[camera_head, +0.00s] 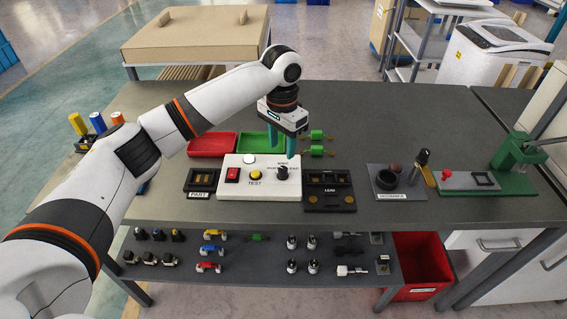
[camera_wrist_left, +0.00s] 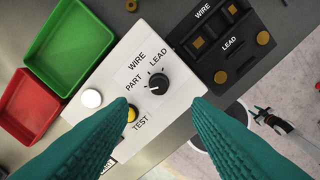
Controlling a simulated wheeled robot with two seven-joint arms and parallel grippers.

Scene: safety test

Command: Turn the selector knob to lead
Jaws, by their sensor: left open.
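The black selector knob (camera_head: 282,172) stands on the right part of a white test box (camera_head: 240,187). In the left wrist view the knob (camera_wrist_left: 157,83) has the labels WIRE, PART and LEAD around it. A small pale mark shows on the knob's left side, facing roughly toward PART; its exact direction is hard to tell. My left gripper (camera_head: 281,146) points down above the box, near the knob. Its teal fingers are apart and empty; in the wrist view the gap between the fingertips (camera_wrist_left: 160,103) lies just below the knob. My right gripper is not in view.
A dark LEAD fixture (camera_head: 329,192) sits close on the right. Red (camera_head: 212,145) and green (camera_head: 236,148) trays lie behind the box.

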